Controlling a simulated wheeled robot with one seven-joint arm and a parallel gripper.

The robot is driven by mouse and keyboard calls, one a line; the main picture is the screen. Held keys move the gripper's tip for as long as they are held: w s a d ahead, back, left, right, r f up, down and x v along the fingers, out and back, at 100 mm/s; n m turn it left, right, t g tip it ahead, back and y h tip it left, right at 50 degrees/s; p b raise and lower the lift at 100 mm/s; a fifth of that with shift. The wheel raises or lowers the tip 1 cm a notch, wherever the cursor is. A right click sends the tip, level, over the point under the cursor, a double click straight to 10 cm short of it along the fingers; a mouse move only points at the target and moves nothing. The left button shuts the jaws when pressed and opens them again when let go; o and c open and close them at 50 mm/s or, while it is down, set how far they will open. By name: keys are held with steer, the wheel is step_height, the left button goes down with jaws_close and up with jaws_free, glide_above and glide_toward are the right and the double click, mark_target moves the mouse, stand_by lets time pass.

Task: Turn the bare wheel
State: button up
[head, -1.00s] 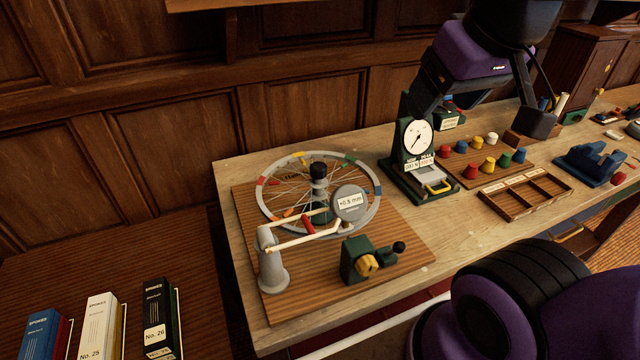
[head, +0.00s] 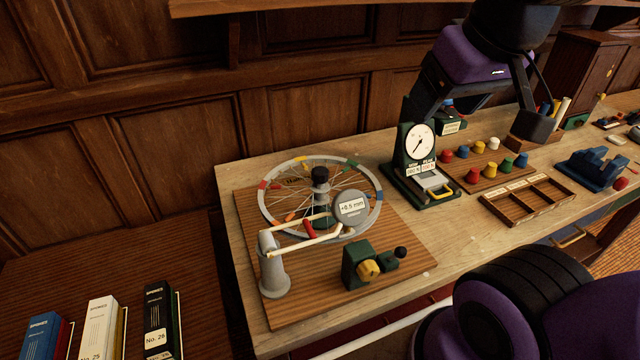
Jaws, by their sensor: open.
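The bare wheel (head: 274,226), a grey rim with thin spokes and coloured marks, has no tyre. It lies nearly flat on a black hub post (head: 320,178) above a wooden board (head: 395,290). A round gauge (head: 351,206) reading about +0.5 mm sits at the rim's near right, by pale arms from a grey post (head: 274,265). My gripper (head: 484,112), purple with dark fingers, is open at the upper right. Its fingers are apart, to the right of the wheel and not touching it. The left finger partly overlaps the green dial scale in the picture.
The green dial scale (head: 402,165) stands right of the wheel. A green block with a yellow knob (head: 369,270) is at the board's front. Coloured knobs (head: 474,174), a compartment tray (head: 515,206) and a blue stand (head: 592,168) lie further right. Books (head: 100,325) stand lower left.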

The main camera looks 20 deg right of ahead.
steer(key=w+a+f+m+g, duration=0.2)
steer(key=w+f+m+g, duration=0.15)
steer(key=w, duration=0.95)
steer(key=m+g, duration=0.2)
steer(key=m, duration=0.3)
glide_toward(320, 170)
steer(key=shift+s, duration=0.15)
step_height(320, 170, down, 10)
steer(key=shift+f, duration=0.2)
jaws_close()
steer(key=c, duration=1.3)
jaws_free()
steer(key=c, duration=1.3)
jaws_free()
